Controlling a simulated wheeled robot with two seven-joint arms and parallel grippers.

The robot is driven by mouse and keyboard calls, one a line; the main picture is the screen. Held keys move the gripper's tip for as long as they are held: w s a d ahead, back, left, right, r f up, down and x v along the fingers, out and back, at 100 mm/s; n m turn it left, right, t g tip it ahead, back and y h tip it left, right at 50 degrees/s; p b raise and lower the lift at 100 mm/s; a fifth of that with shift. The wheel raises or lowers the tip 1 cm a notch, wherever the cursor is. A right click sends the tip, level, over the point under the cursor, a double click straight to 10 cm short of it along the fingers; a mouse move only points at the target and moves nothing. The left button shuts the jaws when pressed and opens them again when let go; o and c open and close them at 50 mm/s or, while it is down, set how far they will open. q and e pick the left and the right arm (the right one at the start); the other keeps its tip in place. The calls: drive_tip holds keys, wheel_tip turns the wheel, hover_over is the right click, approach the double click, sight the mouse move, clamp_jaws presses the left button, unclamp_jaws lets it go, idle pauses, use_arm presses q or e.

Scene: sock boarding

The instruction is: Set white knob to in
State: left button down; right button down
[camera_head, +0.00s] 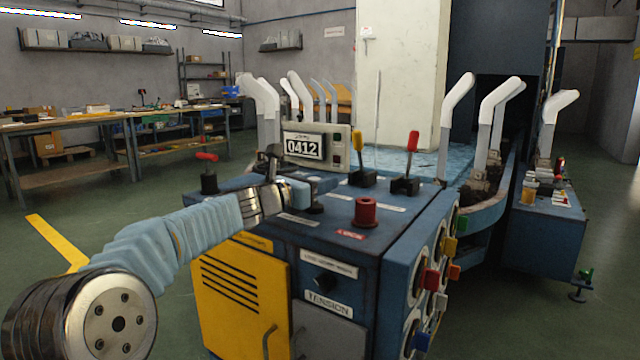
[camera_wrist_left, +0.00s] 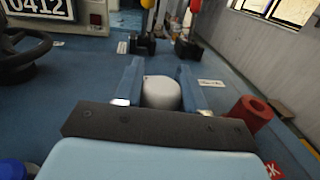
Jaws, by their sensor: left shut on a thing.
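My left gripper (camera_head: 304,195) is over the top of the blue machine cabinet. In the left wrist view its two blue fingers (camera_wrist_left: 159,84) are shut on a pale, rounded white knob (camera_wrist_left: 162,93), one finger on each side. The gripper hides this knob in the head view, and how far in it sits cannot be told. My right gripper is not in view.
A red cylinder (camera_head: 366,211) stands just right of the gripper. Yellow-handled (camera_head: 357,146) and red-handled (camera_head: 412,148) levers stand behind, near the 0412 counter (camera_head: 303,147). A black handwheel (camera_wrist_left: 28,52) is to the left. White sock forms (camera_head: 500,98) stand beyond.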

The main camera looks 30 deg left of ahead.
use_arm(q)
drive_tip(key=shift+f, duration=0.2)
drive_tip(key=c, duration=0.6)
unclamp_jaws()
drive_tip(key=shift+c, duration=0.2)
drive_tip(key=v, duration=1.4)
drive_tip(key=shift+w+a+r, duration=0.1)
